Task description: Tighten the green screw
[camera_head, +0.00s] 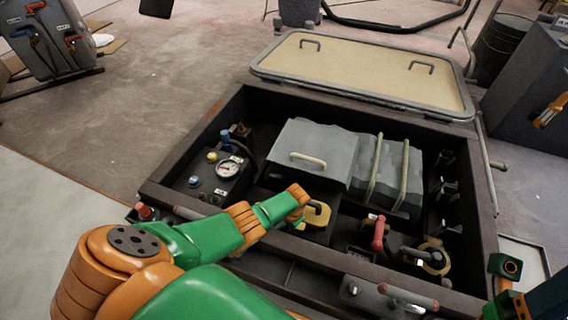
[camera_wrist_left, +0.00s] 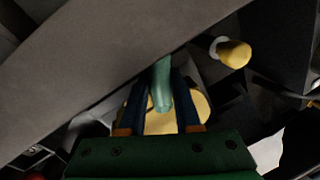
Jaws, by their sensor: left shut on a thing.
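My left gripper (camera_head: 308,208) reaches into the open hatch box and its tips are at a yellow plate (camera_head: 319,216). In the left wrist view, the two dark blue fingers of the gripper (camera_wrist_left: 161,92) are shut around a green screw (camera_wrist_left: 162,80). The screw looks like a pale green rounded shaft standing over the yellow plate (camera_wrist_left: 158,124). In the head view I cannot make out the screw, as the gripper covers that spot. Green and orange parts of my right arm show at the lower right edge, with no fingers to be made out.
The dark box rim (camera_head: 485,215) surrounds the work area. A grey cover with handles (camera_head: 310,150) lies behind the gripper, a gauge box (camera_head: 222,172) to its left, a red-handled lever (camera_head: 378,233) to its right. The beige hatch lid (camera_head: 365,70) stands open behind.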

